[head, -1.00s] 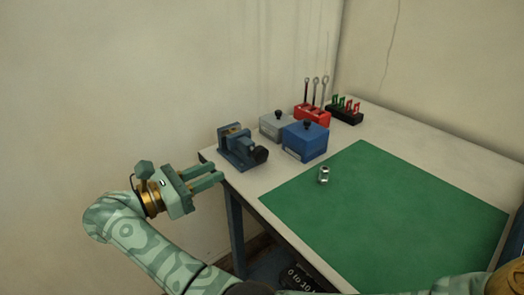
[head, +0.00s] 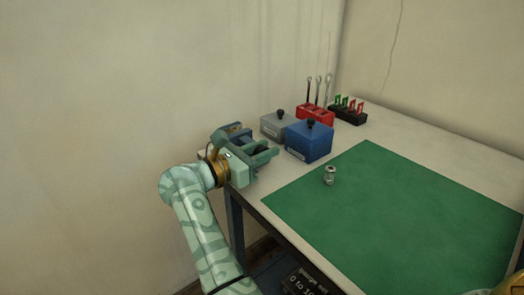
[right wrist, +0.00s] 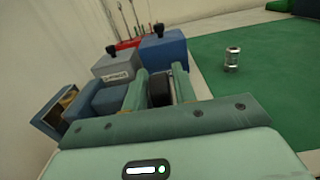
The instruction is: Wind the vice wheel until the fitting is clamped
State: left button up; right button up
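The blue vice (head: 232,129) stands at the table's left corner, partly hidden behind my right gripper; it also shows in the right wrist view (right wrist: 103,101). A small brass-coloured piece (right wrist: 68,97) shows at its jaw end; I cannot tell how tightly it sits. The vice's dark wheel (right wrist: 160,88) is between the two fingers of my right gripper (right wrist: 160,86), with a narrow gap showing. In the head view my right gripper (head: 266,153) reaches in over the vice. A silver metal fitting (head: 329,176) stands on the green mat.
A grey box (head: 274,128) and a blue box (head: 309,143) with black knobs stand right of the vice. Behind them are a red tool rack (head: 315,117) and a black rack (head: 347,117). The green mat (head: 400,220) is mostly clear. The wall rises close behind the vice.

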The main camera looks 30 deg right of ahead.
grip_shut()
jog(key=shift+r, duration=0.1)
